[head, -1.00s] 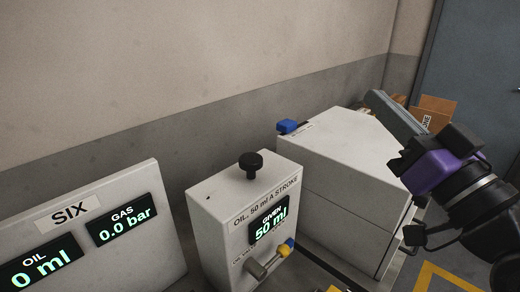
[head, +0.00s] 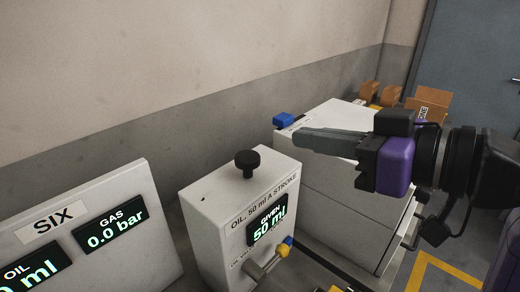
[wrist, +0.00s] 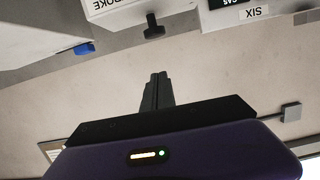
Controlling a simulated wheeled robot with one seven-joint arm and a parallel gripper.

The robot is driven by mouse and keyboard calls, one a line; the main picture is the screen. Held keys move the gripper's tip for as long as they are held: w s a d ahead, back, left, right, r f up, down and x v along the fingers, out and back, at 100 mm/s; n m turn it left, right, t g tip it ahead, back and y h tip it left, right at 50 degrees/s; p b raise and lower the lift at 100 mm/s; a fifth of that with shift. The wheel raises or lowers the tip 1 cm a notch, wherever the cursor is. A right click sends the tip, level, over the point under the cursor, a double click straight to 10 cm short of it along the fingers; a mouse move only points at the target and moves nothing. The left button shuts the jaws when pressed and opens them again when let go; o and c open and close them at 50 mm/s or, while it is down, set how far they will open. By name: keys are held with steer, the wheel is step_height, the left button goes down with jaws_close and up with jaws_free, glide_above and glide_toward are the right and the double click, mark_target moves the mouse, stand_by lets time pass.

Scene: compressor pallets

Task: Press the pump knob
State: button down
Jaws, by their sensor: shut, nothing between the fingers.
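The pump knob (head: 247,162) is a black mushroom-shaped knob standing on top of the white oil pump box (head: 215,215). The box is lettered "OIL, 50 ml A STROKE" and its display (head: 268,225) reads "GIVEN 50 ml". My gripper (head: 298,140) is shut and empty, with its fingers lying about level and pointing left. In the head view its tips are to the right of the knob and a little higher, apart from it. In the wrist view the picture is upside down; the knob (wrist: 153,27) shows just beyond the shut fingertips (wrist: 158,77).
A panel (head: 140,190) marked SIX, with oil and gas displays, stands left of the pump; gas reads 0.0 bar. A larger white cabinet (head: 335,210) with a blue part (head: 283,120) on top stands to the right. Cardboard boxes (head: 432,105) are behind. The wall is at the back.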

steer(key=shift+w+a, duration=0.1)
steer(key=p, duration=0.2)
glide_above(258, 166)
step_height(258, 166, down, 2)
steer(key=f, duration=0.3)
steer(key=shift+d+f, duration=0.1)
steer(key=shift+d, duration=0.1)
steer(key=shift+f, duration=0.5)
steer(key=shift+s+f+b, duration=0.2)
steer(key=shift+f+b, duration=0.75)
steer(key=shift+f, duration=0.65)
